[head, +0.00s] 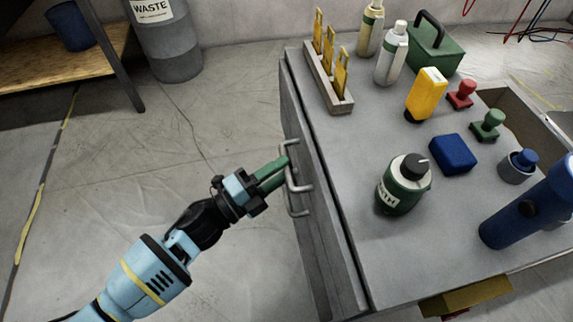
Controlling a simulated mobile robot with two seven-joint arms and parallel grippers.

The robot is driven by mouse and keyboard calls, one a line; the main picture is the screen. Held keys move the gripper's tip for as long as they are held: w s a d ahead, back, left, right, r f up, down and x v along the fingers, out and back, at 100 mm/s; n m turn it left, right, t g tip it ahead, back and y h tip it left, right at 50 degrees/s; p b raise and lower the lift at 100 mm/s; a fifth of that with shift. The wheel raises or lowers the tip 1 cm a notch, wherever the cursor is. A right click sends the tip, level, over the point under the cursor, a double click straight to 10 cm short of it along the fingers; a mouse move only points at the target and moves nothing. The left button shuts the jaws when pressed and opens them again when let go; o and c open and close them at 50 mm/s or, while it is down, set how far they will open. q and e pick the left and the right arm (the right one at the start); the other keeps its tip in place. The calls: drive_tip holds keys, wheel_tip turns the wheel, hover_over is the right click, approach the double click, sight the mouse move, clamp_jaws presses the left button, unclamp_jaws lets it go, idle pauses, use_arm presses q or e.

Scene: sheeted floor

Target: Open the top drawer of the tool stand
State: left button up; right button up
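The tool stand (370,140) is a grey cabinet filling the right half of the head view. Its drawer front faces left and shows at a steep angle. A narrow gap shows between the fingers. Whether they grip a bar is unclear. I see no clear gap at the top drawer's front. My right gripper is out of view.
The stand's top holds a wooden rack (328,80), bottles, a green toolbox (433,50), a yellow device (426,94), a blue block (453,153) and a dark green bottle (404,184). A waste drum (172,50) stands at the back left. Floor left of the stand is clear.

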use_arm(q)
drive_tip(key=shift+x, duration=1.05)
clamp_jaws()
